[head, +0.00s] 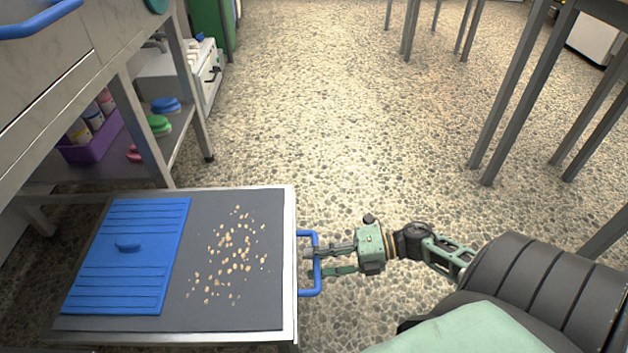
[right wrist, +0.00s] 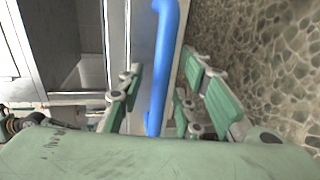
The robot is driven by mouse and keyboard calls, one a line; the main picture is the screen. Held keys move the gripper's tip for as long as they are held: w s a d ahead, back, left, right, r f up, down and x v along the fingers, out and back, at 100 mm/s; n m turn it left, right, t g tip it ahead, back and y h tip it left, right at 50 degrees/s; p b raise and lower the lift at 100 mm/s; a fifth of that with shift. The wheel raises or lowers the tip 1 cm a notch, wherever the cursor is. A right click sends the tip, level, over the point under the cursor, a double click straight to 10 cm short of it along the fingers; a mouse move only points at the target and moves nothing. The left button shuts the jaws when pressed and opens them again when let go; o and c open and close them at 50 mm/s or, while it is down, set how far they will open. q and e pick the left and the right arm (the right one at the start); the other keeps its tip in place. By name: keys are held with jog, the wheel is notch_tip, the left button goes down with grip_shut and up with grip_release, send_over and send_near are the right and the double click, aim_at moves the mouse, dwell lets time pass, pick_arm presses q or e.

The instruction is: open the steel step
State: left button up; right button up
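The steel step (head: 290,300) is a low steel-edged box at the lower left with a dark grey top. A blue U-shaped handle (head: 316,276) stands out from its right side; it also shows in the right wrist view (right wrist: 160,75). My right gripper (head: 330,261) reaches the handle from the right. In the right wrist view its green fingers (right wrist: 163,97) stand apart on both sides of the blue bar, with gaps visible, so it is open around the handle. Contact cannot be told. My left gripper is out of view.
A blue ribbed panel (head: 130,285) and scattered tan bits (head: 232,262) lie on the step's top. A steel bench (head: 50,80) with a purple bin (head: 95,138) and brushes on its shelf stands at the left. Pebbled floor (head: 320,120) is clear beyond; table legs (head: 510,90) stand at right.

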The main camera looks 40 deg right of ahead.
jog(key=v, duration=1.1)
jog(key=shift+d, duration=0.1)
